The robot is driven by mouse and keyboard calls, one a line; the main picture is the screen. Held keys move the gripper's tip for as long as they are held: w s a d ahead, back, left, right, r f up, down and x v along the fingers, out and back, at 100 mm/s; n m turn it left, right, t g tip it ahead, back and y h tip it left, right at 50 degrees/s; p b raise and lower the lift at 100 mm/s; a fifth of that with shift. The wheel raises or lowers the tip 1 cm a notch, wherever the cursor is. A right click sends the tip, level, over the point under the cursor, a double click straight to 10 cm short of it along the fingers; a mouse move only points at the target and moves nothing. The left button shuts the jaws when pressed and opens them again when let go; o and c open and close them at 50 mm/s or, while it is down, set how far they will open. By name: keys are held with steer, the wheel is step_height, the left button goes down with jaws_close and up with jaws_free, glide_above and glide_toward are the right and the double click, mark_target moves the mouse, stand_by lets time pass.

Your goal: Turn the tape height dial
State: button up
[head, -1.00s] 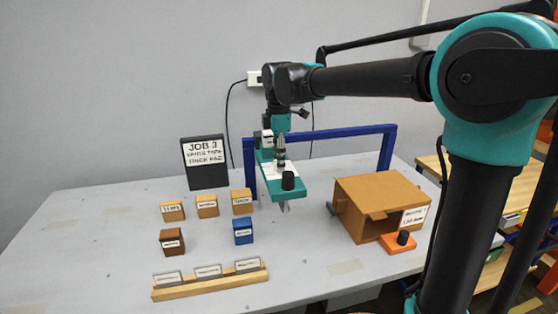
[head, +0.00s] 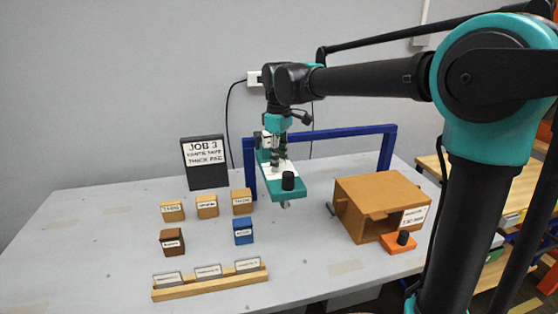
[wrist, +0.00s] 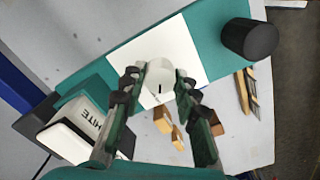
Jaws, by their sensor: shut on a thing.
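The dial (wrist: 158,84) is a pale round knob with a dark mark line, on a white plate (wrist: 196,55) on the teal carriage (wrist: 130,66). In the wrist view my gripper (wrist: 160,78) has one finger on each side of the dial and is shut on it. In the head view my gripper (head: 276,160) points down over the carriage (head: 290,193), hiding most of the dial. A black knob (head: 288,181) stands at the carriage's near end. A cartridge labelled WHITE (wrist: 88,118) sits beside my fingers in the wrist view.
A blue gantry frame (head: 340,133) spans behind the carriage. A brown box (head: 385,192) stands to the right, with an orange block (head: 396,246) before it. Several labelled blocks and a wooden card rack (head: 210,283) lie to the left. A black job sign (head: 205,162) stands behind them.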

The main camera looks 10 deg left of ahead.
stand_by(0.4)
steer(key=o, duration=1.2)
steer(key=shift+c, duration=0.2)
steer(key=shift+r, duration=0.1)
step_height(320, 180, up, 12)
